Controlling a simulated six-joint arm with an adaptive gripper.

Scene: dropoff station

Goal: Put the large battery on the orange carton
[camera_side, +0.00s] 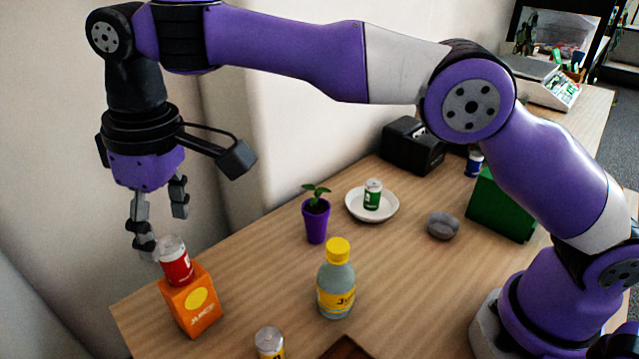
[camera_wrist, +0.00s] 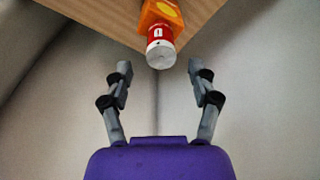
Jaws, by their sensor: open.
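A red cylinder with a pale silver top, which looks like the large battery (camera_side: 177,266), stands upright on top of the orange carton (camera_side: 196,309) at the table's left corner. In the wrist view the battery (camera_wrist: 160,40) lies just beyond my fingertips, midway between them, with part of the carton (camera_wrist: 165,10) behind it. My gripper (camera_side: 163,230) is open and empty above the battery; it also shows in the wrist view (camera_wrist: 160,75). The fingers appear clear of the battery, with a gap to its top end.
A yellow-capped bottle (camera_side: 337,280), a purple plant pot (camera_side: 316,221) and a silver-topped can (camera_side: 269,342) stand on the table (camera_side: 262,275). A grey bowl (camera_side: 443,226), green box (camera_side: 500,207) and black box (camera_side: 410,145) are farther right.

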